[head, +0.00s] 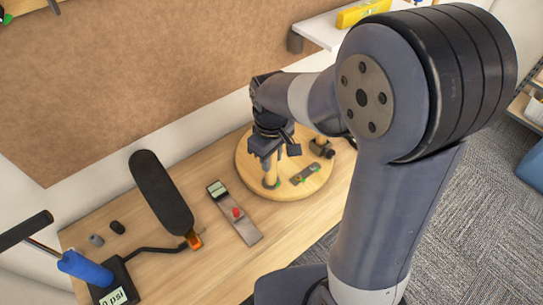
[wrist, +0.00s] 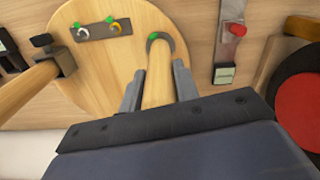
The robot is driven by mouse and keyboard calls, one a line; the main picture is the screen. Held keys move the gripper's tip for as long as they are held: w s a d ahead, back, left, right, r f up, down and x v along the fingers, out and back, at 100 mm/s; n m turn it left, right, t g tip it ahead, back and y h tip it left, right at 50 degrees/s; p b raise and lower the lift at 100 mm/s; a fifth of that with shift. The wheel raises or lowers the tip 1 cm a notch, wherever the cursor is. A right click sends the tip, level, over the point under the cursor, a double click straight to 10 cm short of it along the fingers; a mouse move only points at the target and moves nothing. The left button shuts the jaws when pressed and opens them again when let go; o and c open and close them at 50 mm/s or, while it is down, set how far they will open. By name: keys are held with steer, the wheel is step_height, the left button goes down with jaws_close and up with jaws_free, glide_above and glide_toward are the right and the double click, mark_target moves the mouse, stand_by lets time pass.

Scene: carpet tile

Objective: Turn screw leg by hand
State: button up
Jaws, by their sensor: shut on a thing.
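A wooden screw leg (head: 270,172) stands upright on a round wooden board (head: 290,190) on the bench. My gripper (head: 266,152) comes down over it from above and is shut on its upper part. In the wrist view the leg (wrist: 159,82) lies between the two grey fingers of my gripper (wrist: 158,88). A dark ring with a green mark (wrist: 160,42) surrounds the leg's foot on the board (wrist: 105,75). The leg's top end is hidden by my gripper.
A metal plate with green-marked hooks (head: 306,173) lies on the board. A second wooden post with a dark clamp (wrist: 52,62) stands beside it. A grey gauge strip with a red knob (head: 236,212), a black paddle (head: 160,192) and a blue-handled pump (head: 85,268) occupy the bench left of the board.

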steer(key=m, duration=1.8)
steer(key=shift+a, duration=0.15)
steer(key=shift+m, duration=0.4)
steer(key=o, duration=1)
steer(key=shift+c, duration=0.2)
step_height(320, 180, up, 11)
steer(key=shift+f+b, duration=0.1)
steer(key=shift+b, duration=0.35)
